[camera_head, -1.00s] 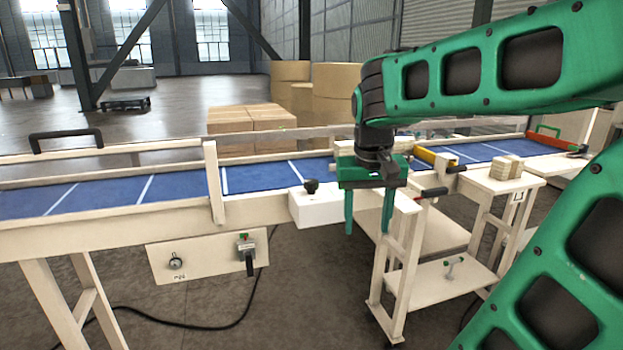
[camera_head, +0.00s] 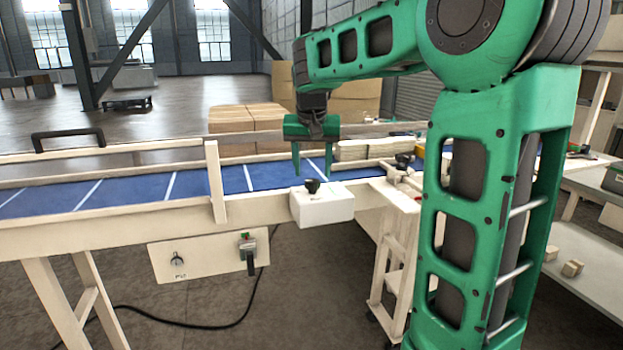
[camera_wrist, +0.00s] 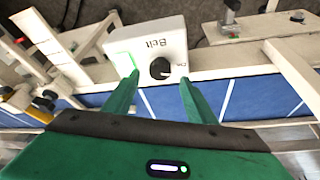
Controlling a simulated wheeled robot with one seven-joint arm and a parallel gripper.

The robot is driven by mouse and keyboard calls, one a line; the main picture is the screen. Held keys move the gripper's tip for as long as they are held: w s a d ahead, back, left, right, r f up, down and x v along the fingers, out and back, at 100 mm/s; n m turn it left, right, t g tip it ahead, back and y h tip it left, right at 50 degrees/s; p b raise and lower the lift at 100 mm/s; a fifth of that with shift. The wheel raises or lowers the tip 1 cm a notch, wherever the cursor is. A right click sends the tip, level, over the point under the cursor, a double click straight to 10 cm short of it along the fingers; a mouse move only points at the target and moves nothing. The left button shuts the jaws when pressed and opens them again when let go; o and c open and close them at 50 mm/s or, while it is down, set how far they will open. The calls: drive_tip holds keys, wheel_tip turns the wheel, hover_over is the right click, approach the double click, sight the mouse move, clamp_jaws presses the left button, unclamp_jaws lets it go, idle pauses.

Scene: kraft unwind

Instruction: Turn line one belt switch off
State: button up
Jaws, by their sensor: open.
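The belt switch is a white box (camera_head: 322,207) with a black knob (camera_head: 312,186) on top, fixed at the near edge of the blue conveyor belt (camera_head: 120,190). Small lettering by the knob is too small to read surely. My gripper (camera_head: 312,176) is open and empty, pointing down above the box. In the wrist view its fingers (camera_wrist: 159,78) stand on either side of the knob; I cannot tell whether they touch it.
A panel (camera_head: 208,257) below the belt carries a small knob (camera_head: 177,260) and a lever switch (camera_head: 248,252). A rail post (camera_head: 214,180) stands left of the box. My arm hides much of the right side.

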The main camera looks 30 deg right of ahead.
sight(313, 181)
drive_tip(key=shift+x, duration=1.95)
drive_tip(key=shift+c, duration=0.2)
